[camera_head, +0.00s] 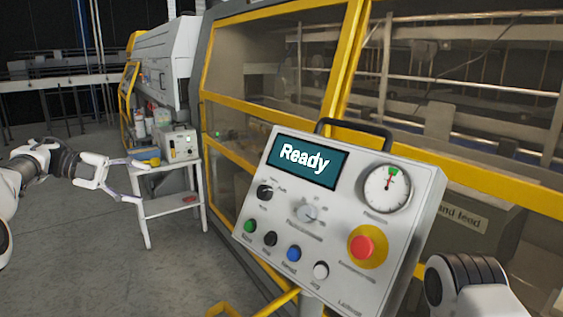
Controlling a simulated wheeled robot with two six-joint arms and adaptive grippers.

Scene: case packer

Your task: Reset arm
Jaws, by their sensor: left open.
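My left gripper (134,181) is at the left, its arm coming in from the left edge. Its fingers are spread and nothing shows between them. It appears in front of the left side of a small white table. My right arm (468,285) shows only as a link at the bottom right corner, and its gripper is out of the picture. A tilted control panel (337,210) stands in the middle, between the two arms. Its screen (306,160) reads "Ready".
The panel carries a red stop button (362,247), a dial gauge (387,189) and several coloured buttons. Behind it is a yellow-framed machine (265,85) with clear guards. The white table (168,206) holds a grey box (179,144). The grey floor (110,275) at the lower left is clear.

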